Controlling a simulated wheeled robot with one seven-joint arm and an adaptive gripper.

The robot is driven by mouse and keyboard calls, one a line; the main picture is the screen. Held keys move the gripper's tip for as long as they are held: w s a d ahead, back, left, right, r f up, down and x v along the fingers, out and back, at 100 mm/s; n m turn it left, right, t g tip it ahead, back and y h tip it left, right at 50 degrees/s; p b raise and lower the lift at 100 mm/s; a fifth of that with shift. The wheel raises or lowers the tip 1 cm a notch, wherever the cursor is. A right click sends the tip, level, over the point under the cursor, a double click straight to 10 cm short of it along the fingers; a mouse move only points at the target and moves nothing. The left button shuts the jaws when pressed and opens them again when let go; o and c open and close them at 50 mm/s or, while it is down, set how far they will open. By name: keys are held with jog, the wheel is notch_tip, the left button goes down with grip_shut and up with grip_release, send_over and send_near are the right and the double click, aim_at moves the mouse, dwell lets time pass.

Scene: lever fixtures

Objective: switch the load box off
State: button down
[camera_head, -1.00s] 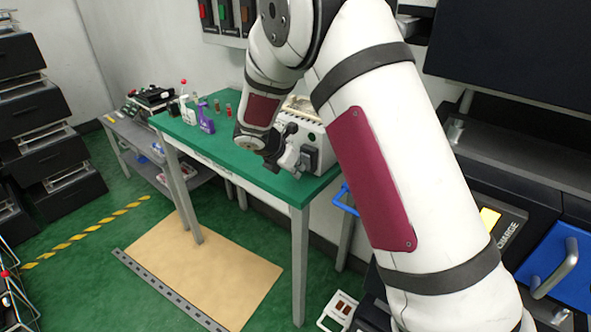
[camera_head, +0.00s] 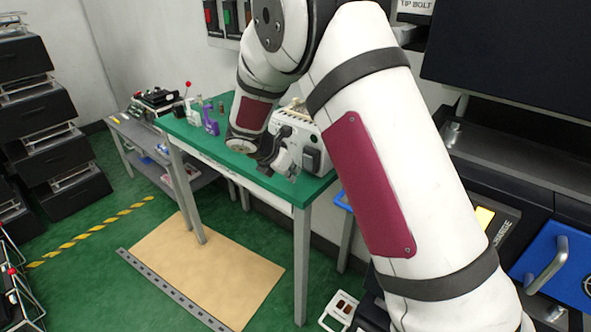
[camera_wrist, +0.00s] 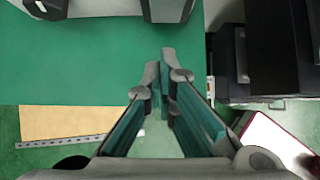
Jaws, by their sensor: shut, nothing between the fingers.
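A cream-white box with dark front parts (camera_head: 312,134), which looks like the load box, stands at the right end of the green table (camera_head: 262,178). My arm and gripper partly cover it, and I cannot make out its switch or the switch's position. My gripper (camera_head: 279,166) is just in front of the box, at the table's front edge. In the wrist view my gripper (camera_wrist: 160,58) is shut and empty, its fingertips over the green table top (camera_wrist: 90,62).
A purple bottle (camera_head: 210,124) and other small items stand left on the table. A grey side table (camera_head: 135,128) is further left. Dark machinery (camera_head: 520,150) stands close on the right. A tan mat (camera_head: 205,265) lies on the floor.

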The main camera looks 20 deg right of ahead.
jog(key=s+a+r, duration=0.5)
jog(key=a+r, duration=0.1)
jog(key=a, duration=0.1)
dwell(0.3)
jog(key=s+d+r+m+g+y+p, duration=0.1)
jog(key=s+d+r+m, duration=0.5)
jog(key=s, duration=0.3)
jog(key=s+d+r+m+y+p, duration=0.1)
jog(key=s+d+r+m, duration=0.3)
jog(key=s+r+m, duration=0.4)
jog(key=s+r+m+y, duration=0.1)
jog(key=s+m, duration=0.4)
jog(key=s, duration=0.5)
jog(key=s+r+m+y, duration=0.1)
jog(key=s+m+y, duration=0.2)
jog(key=s+m, duration=0.3)
jog(key=s+a, duration=0.1)
jog(key=s, duration=0.3)
jog(key=shift+r+t+p, duration=0.3)
jog(key=shift+t+p, duration=0.1)
